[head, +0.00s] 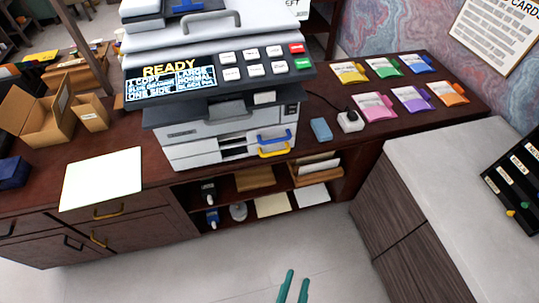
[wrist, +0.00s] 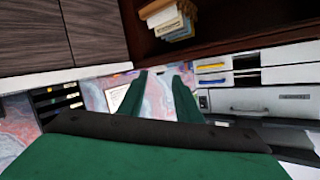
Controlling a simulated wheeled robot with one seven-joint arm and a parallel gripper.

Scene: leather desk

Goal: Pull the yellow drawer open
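The yellow drawer is the lowest drawer at the front of the white copier (head: 190,133). Its yellow handle (head: 274,150) is at the right side, just under a blue handle (head: 274,136). The drawer front looks flush with the copier, so it appears shut. In the wrist view, which is upside down, the yellow handle (wrist: 210,67) shows at the right, beside the fingers. My gripper (head: 298,277) is at the bottom of the head view, over the floor, apart from the copier. Its two green fingers are spread with nothing between them, also in the wrist view (wrist: 161,74).
The copier stands on a dark wood desk (head: 370,140) with open shelves (head: 225,188) below. A grey-topped cabinet (head: 440,190) stands at the right. A blue block (head: 321,129) lies right of the copier. The floor (head: 190,270) in front is clear.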

